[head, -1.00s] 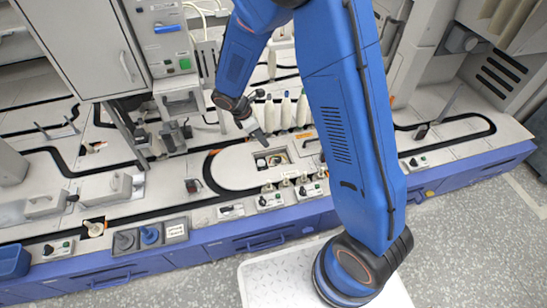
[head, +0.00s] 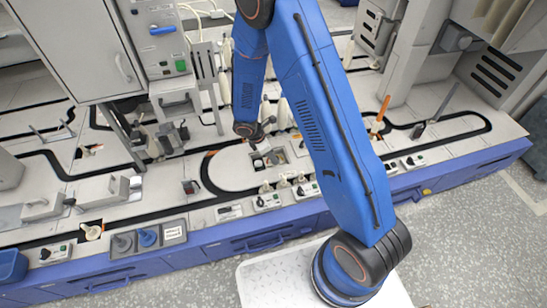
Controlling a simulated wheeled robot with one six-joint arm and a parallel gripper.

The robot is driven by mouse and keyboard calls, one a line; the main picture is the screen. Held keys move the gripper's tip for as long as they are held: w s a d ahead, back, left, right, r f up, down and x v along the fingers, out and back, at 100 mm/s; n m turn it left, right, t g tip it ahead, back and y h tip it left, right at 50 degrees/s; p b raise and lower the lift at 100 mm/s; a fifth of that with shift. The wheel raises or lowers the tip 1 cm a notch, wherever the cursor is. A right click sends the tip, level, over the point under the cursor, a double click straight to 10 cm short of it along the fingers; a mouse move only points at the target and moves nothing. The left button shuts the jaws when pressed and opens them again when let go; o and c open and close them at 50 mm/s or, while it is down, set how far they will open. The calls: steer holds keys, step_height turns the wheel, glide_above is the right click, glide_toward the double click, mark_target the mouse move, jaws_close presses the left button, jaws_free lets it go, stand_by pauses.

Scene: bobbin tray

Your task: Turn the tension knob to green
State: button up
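Which part is the tension knob I cannot tell for sure. My gripper (head: 256,147) points down beside the square recess (head: 280,156) in the rounded track island. Its fingers are small and mostly hidden by my wrist.
White bobbins stand behind my wrist. An orange upright part (head: 382,110) stands on the right. A blue bin (head: 12,265) sits at front left. The right track loop is mostly clear.

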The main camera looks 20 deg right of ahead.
steer(key=shift+x, duration=1.3)
steer(key=c, duration=1)
steer(key=shift+m, duration=0.3)
steer(key=m+g, duration=0.1)
steer(key=m, duration=0.1)
steer(key=m+g, duration=0.1)
steer(key=m, duration=0.1)
steer(key=shift+w+m, duration=0.25)
steer(key=shift+m, duration=0.05)
steer(key=m+g, duration=0.1)
steer(key=m, duration=0.1)
steer(key=m+g+y, duration=0.1)
steer(key=m, duration=0.2)
steer(key=shift+w+d, duration=0.1)
steer(key=shift+w, duration=0.05)
steer(key=shift+m, duration=0.4)
